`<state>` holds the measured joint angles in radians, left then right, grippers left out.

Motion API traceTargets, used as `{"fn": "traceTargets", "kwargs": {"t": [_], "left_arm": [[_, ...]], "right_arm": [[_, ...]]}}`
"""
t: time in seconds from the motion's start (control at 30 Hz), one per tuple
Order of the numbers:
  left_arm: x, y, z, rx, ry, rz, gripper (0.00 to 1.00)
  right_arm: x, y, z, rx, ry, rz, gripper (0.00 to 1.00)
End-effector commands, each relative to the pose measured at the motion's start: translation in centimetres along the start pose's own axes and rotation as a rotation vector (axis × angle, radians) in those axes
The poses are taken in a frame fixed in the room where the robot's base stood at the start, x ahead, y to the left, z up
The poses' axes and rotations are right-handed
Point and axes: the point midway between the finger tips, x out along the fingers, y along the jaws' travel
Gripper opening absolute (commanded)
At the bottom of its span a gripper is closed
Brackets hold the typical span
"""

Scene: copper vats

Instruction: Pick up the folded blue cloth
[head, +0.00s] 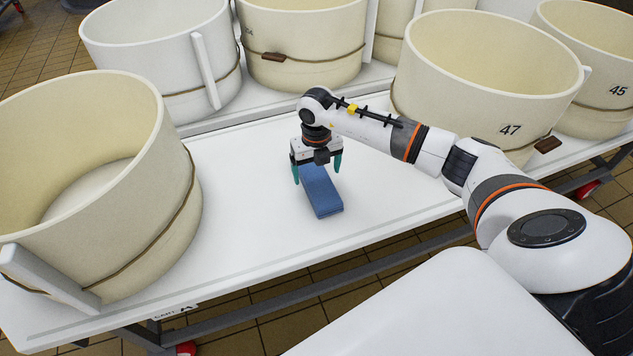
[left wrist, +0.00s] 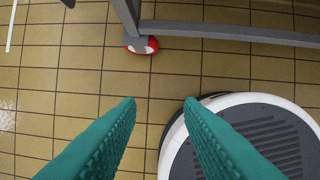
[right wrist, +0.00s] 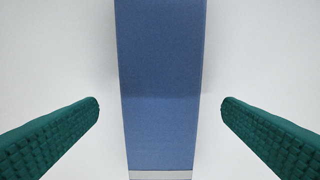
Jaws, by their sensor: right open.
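The folded blue cloth (head: 322,193) lies flat on the white table top, between the cream vats. It also fills the middle of the right wrist view (right wrist: 161,80), running from top to bottom. My right gripper (head: 316,174) is over the far end of the cloth, pointing down. Its green fingers are open, one on each side of the cloth, with a gap on both sides in the right wrist view. My left gripper (left wrist: 160,102) is open and empty over the tiled floor in the left wrist view; it is not in the head view.
A large cream vat (head: 180,215) stands left of the cloth. More vats (head: 300,40) line the back. The white table (head: 250,230) is clear around the cloth. A red caster (left wrist: 141,45) is near my left gripper.

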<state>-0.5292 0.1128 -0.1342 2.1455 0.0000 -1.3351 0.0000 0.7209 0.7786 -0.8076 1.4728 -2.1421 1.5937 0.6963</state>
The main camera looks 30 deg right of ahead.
Motion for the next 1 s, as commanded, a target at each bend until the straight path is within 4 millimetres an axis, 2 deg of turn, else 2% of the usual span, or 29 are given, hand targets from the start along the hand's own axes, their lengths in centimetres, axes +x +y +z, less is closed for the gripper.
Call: {"fn": "traceTargets", "kwargs": {"t": [0.03, 0.13, 0.43, 0.77, 1.0], "left_arm": [[-0.4, 0.0, 0.1, 0.0, -0.005, 0.001, 0.34], [-1.2, 0.1, 0.2, -0.001, -0.007, 0.001, 0.34], [-1.6, 0.1, 0.2, -0.001, -0.007, 0.002, 0.34], [-1.6, 0.1, 0.2, -0.001, -0.007, 0.002, 0.34], [-1.7, 0.1, 0.2, -0.002, -0.007, 0.002, 0.34]], "right_arm": [[1.0, -0.1, 0.1, 0.0, -0.003, -0.001, 0.89], [2.0, -0.1, 0.0, -0.001, -0.002, -0.001, 0.89], [2.3, 0.0, 0.0, -0.001, 0.0, -0.001, 0.87], [2.3, 0.0, 0.0, -0.001, 0.0, -0.001, 0.35], [2.0, 0.0, -0.1, -0.001, 0.002, -0.002, 0.34]]}}
